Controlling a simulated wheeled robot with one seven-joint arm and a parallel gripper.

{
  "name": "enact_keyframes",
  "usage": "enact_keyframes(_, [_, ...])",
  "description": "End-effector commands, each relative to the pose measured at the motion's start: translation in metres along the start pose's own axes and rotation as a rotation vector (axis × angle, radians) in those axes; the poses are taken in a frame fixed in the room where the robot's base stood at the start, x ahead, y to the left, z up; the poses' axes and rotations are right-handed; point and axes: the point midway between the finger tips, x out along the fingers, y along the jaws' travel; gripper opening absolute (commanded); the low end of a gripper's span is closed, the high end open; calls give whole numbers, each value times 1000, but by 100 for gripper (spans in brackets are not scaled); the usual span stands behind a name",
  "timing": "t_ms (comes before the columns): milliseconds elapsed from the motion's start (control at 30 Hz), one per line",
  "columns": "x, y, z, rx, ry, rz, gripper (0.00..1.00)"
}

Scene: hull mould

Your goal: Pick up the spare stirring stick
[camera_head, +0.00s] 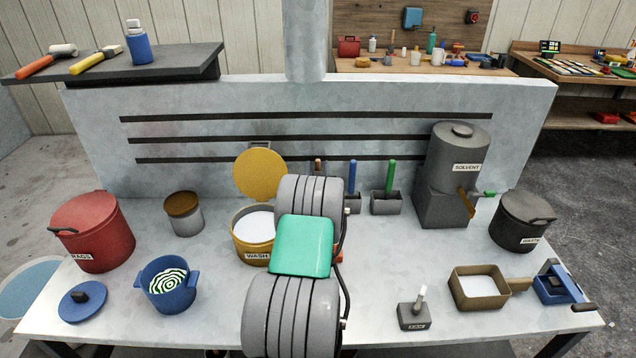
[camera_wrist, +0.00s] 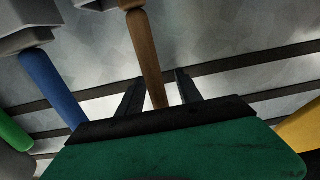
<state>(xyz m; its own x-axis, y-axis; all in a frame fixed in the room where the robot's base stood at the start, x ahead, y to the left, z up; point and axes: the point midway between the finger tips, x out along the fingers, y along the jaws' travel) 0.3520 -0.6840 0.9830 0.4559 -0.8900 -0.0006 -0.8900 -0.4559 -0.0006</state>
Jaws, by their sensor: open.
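Three sticks stand upright in grey holders by the back panel: a brown one (camera_head: 318,167), a blue one (camera_head: 352,173) and a green one (camera_head: 391,175). No label shows which is the spare stirring stick. In the wrist view my gripper (camera_wrist: 157,88) is open, with its two dark fingers on either side of the brown stick (camera_wrist: 145,55). Clear gaps show at both sides, so it is not gripped. The blue stick (camera_wrist: 52,88) and green stick (camera_wrist: 14,132) are left of the fingers. My arm hides the gripper and the brown stick's lower part in the head view.
A yellow wash pot (camera_head: 241,226) with raised lid stands left of my arm. The blue stick's holder (camera_head: 352,204) and green stick's holder (camera_head: 386,204) are close by. A solvent drum (camera_head: 452,150) stands right. The bench front has a small grey labelled block (camera_head: 413,318).

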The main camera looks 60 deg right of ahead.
Motion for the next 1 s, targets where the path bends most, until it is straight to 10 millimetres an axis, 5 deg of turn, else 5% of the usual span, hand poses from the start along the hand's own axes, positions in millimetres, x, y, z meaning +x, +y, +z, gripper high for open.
enact_keyframes(167, [0, 1, 0, 0, 0, 1, 41])
enact_keyframes(667, [0, 2, 0, 0, 0, 2, 0])
enact_keyframes(1000, [0, 2, 0, 0, 0, 2, 0])
